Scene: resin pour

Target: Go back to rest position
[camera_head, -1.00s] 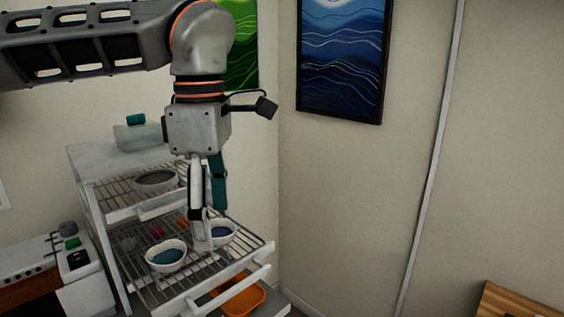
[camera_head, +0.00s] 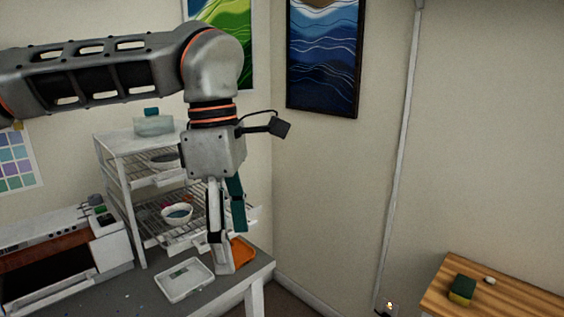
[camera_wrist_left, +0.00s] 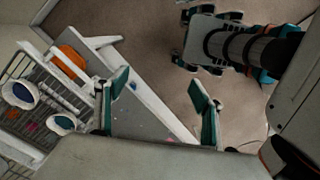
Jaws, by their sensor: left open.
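My left gripper (camera_head: 228,236) hangs fingers-down in the head view, in front of the right side of the white wire rack. It also shows in the left wrist view (camera_wrist_left: 160,98), with its two green-padded fingers wide apart and nothing between them. In the head view one finger partly covers the other. My right gripper is not seen in the head view.
The wire rack (camera_head: 140,215) holds bowls; one bowl (camera_head: 177,213) sits on a pulled-out shelf. A white tray (camera_head: 184,280) and an orange tray (camera_head: 242,250) lie on the grey table (camera_head: 232,289). A wooden table (camera_head: 520,298) with a sponge (camera_head: 461,289) stands right.

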